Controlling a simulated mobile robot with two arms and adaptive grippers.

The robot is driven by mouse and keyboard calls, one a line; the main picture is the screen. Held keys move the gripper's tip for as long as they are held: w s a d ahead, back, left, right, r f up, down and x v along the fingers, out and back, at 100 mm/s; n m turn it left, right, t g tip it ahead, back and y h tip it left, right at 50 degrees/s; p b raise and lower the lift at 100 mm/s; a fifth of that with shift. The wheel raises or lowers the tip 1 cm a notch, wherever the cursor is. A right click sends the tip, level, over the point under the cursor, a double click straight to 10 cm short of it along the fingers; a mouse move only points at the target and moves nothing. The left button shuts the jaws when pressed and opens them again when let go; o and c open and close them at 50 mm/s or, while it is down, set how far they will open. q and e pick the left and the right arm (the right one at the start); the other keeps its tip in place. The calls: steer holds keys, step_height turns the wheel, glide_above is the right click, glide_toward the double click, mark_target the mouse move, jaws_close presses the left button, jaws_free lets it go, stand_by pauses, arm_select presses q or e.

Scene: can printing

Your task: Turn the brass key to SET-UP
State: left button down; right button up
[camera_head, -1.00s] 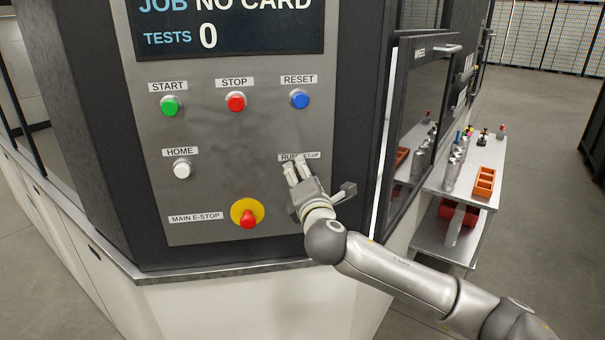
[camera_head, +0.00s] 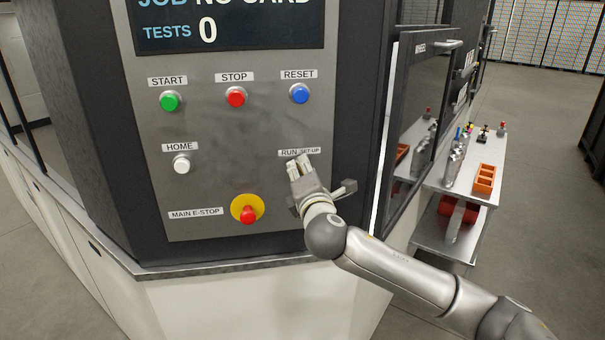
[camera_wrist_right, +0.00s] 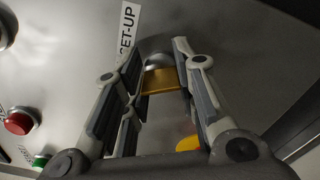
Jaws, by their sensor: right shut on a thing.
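The brass key (camera_wrist_right: 160,80) shows in the right wrist view, standing out from a round metal lock on the grey panel. My right gripper (camera_wrist_right: 158,72) is shut on it, with one finger on each side. In the head view my right gripper (camera_head: 298,163) is at the panel just below the RUN / SET-UP label (camera_head: 299,152) and hides the key. In the right wrist view the SET-UP end of the label (camera_wrist_right: 129,30) is beside the fingertips. Which position the key points to I cannot tell. My left gripper is not in view.
The panel (camera_head: 215,130) also carries a green START button (camera_head: 170,101), red STOP button (camera_head: 236,97), blue RESET button (camera_head: 300,93), white HOME button (camera_head: 181,164) and red main E-stop (camera_head: 248,215). A side table (camera_head: 470,195) with an orange tray (camera_head: 485,178) stands right.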

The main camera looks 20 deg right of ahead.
steer(key=shift+f+m+b, duration=0.25)
steer(key=shift+m+b, duration=0.4)
steer(key=shift+m, duration=0.45)
steer(key=m+b, duration=0.1)
steer(key=m, duration=0.2)
steer(key=shift+m+b, duration=0.3)
steer(key=m+b, duration=0.1)
steer(key=m, duration=0.4)
steer(key=shift+m, duration=0.4)
steer(key=shift+s+r, duration=0.1)
steer(key=shift+r, duration=0.05)
jaws_close()
steer(key=shift+s, duration=0.1)
